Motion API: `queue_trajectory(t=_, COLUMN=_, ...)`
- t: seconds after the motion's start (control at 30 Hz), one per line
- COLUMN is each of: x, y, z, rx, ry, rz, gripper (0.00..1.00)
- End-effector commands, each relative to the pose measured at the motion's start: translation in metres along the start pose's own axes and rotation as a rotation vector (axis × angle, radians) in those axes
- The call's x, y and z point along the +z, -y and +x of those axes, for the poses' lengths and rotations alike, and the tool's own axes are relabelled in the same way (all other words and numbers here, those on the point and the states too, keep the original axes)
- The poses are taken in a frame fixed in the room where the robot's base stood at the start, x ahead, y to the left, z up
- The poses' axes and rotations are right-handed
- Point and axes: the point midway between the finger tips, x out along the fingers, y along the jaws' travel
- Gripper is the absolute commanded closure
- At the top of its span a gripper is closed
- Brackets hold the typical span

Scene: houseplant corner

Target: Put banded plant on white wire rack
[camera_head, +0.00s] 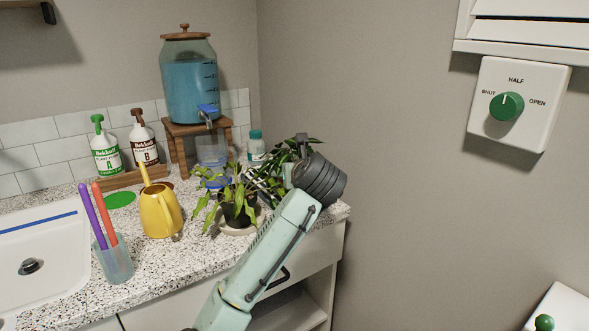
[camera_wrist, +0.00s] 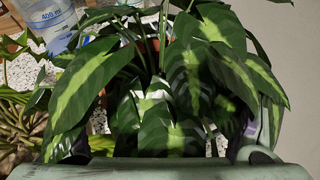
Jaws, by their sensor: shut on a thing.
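The banded plant (camera_wrist: 170,85) fills the wrist view, with broad dark green leaves marked in paler bands. In the head view its leaves (camera_head: 276,168) show at the back right of the counter, partly behind my arm. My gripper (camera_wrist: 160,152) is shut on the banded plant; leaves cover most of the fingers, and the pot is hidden. I cannot tell whether the pot touches the counter. The white wire rack cannot be made out clearly behind the leaves and arm.
Another leafy plant in a dark pot (camera_head: 236,212) stands on a pale saucer just left of my arm. A yellow watering can (camera_head: 160,212), a cup of tools (camera_head: 114,262) and a sink (camera_head: 38,258) lie further left. A blue-filled dispenser (camera_head: 190,85) stands behind on a wooden stand.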

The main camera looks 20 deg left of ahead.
Motion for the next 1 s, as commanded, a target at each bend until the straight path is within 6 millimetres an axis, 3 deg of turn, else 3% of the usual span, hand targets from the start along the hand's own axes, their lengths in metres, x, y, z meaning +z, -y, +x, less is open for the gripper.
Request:
queue_trajectory(t=0.27, x=-0.0014, y=-0.0001, z=0.0005, rx=0.000, ry=0.004, rz=0.000, gripper=0.73)
queue_trajectory(t=0.3, x=-0.0029, y=0.0001, z=0.0011, rx=0.000, ry=0.001, rz=0.001, gripper=0.21)
queue_trajectory(t=0.6, x=-0.0019, y=0.0001, z=0.0007, rx=0.000, ry=0.001, rz=0.001, gripper=0.01)
queue_trajectory(t=1.0, x=0.0021, y=0.0002, z=-0.0024, rx=0.000, ry=0.003, rz=0.001, gripper=0.01)
